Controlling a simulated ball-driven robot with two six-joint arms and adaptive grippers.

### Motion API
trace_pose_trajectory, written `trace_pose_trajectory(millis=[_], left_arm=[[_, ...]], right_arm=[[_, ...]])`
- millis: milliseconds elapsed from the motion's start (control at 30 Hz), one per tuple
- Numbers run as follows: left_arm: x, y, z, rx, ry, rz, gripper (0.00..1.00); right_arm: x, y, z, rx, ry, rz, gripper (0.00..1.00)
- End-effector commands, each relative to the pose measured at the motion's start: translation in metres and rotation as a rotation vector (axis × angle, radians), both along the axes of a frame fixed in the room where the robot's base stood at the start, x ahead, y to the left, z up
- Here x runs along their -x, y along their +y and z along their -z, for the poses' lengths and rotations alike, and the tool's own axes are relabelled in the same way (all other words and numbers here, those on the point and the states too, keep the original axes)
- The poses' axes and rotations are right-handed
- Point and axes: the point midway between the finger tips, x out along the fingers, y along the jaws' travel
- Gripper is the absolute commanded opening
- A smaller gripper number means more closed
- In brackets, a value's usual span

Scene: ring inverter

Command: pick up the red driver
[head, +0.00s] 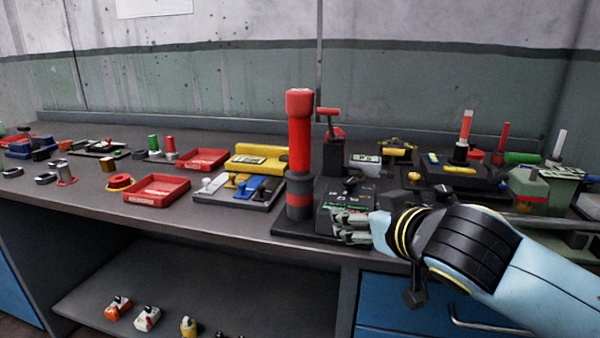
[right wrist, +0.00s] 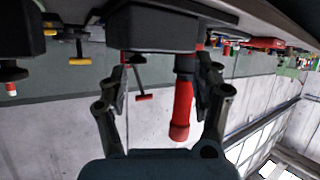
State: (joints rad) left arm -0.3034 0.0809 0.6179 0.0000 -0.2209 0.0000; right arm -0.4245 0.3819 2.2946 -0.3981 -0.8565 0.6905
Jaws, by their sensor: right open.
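The red driver (head: 299,135) is a tall red cylinder with a dark lower collar, standing upright on a black base. In the right wrist view, where the scene looks upside down, the red driver (right wrist: 181,108) shows between the fingers, closer to the right-hand one. My right gripper (head: 352,227) is low over the front of the base, just right of the driver in the head view. In the right wrist view my right gripper (right wrist: 165,65) is open, with nothing clasped; contact cannot be told. My left gripper is not in view.
A red T-handled tool (head: 330,118) stands close behind the driver. A grey tray with yellow and blue parts (head: 240,190) is to its left. Red trays (head: 157,189) lie further left. More tools and fixtures crowd the right. The bench front (head: 220,220) is clear.

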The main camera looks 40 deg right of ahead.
Motion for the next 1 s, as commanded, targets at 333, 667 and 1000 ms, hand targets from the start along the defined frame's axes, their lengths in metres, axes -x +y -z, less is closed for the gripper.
trace_pose_trajectory(millis=[333, 667, 1000], left_arm=[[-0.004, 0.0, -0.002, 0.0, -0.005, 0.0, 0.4], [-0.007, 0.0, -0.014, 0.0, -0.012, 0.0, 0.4], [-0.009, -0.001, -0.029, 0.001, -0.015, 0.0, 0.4]], right_arm=[[-0.066, 0.01, -0.082, -0.023, -0.405, -0.22, 0.67], [-0.115, 0.008, -0.085, -0.029, -0.416, -0.231, 0.67], [-0.157, 0.008, -0.082, -0.031, -0.416, -0.23, 0.67]])
